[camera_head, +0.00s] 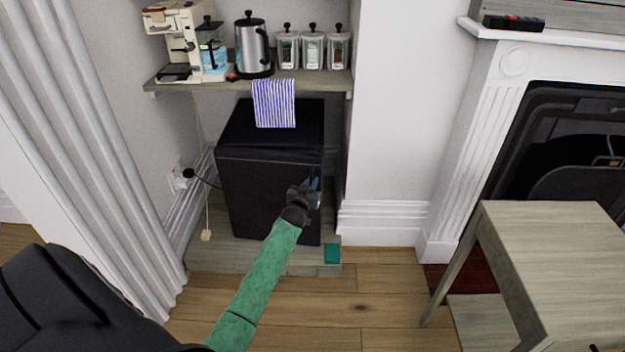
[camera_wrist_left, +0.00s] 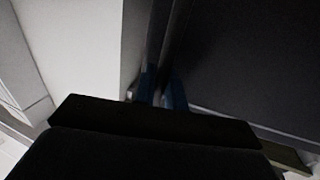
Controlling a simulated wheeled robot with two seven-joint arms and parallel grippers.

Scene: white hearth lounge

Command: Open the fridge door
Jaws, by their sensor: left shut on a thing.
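The black mini fridge (camera_head: 262,190) stands in the alcove below a shelf, and its door front faces me. The door looks closed in the head view. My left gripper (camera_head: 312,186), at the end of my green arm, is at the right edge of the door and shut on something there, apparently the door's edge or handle. In the left wrist view the gripper's blue fingertips (camera_wrist_left: 163,92) sit at the dark door's (camera_wrist_left: 245,70) edge, next to a pale wall. The gripped part is mostly hidden and dark. My right gripper is not in view.
The shelf (camera_head: 215,85) above the fridge holds a coffee machine (camera_head: 182,42), a kettle (camera_head: 253,45) and jars (camera_head: 313,50); a striped towel (camera_head: 274,104) hangs from it. A wooden table (camera_head: 560,250) stands at right. Floor (camera_head: 375,300) before the fridge is partly clear.

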